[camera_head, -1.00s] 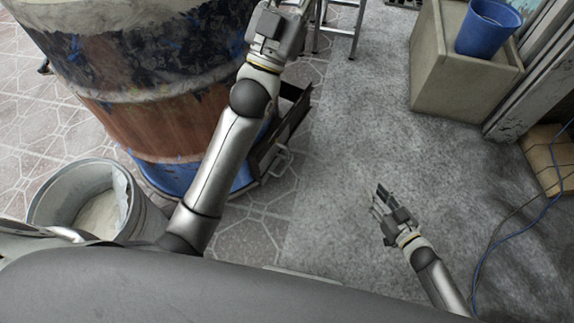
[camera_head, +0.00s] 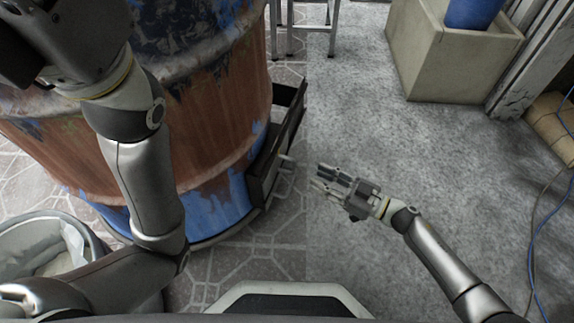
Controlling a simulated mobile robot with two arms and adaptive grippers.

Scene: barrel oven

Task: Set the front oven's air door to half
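The front oven is a rusty barrel (camera_head: 225,110) with blue and dark worn paint, at the left of the head view. Low on its right side is a dark metal air door fitting (camera_head: 266,165), with a small pale handle (camera_head: 287,158) sticking out to the right. How far the door stands open is not clear. My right gripper (camera_head: 316,177) is open and empty, just right of the handle, its fingers pointing left and apart from it. My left gripper (camera_head: 65,40) is at the top left, in front of the barrel; its fingers are out of view.
A bucket (camera_head: 40,245) with a pale lining stands at the lower left, beside the barrel. A concrete block (camera_head: 440,65) with a blue pot (camera_head: 472,12) is at the upper right. Metal legs (camera_head: 305,25) stand behind.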

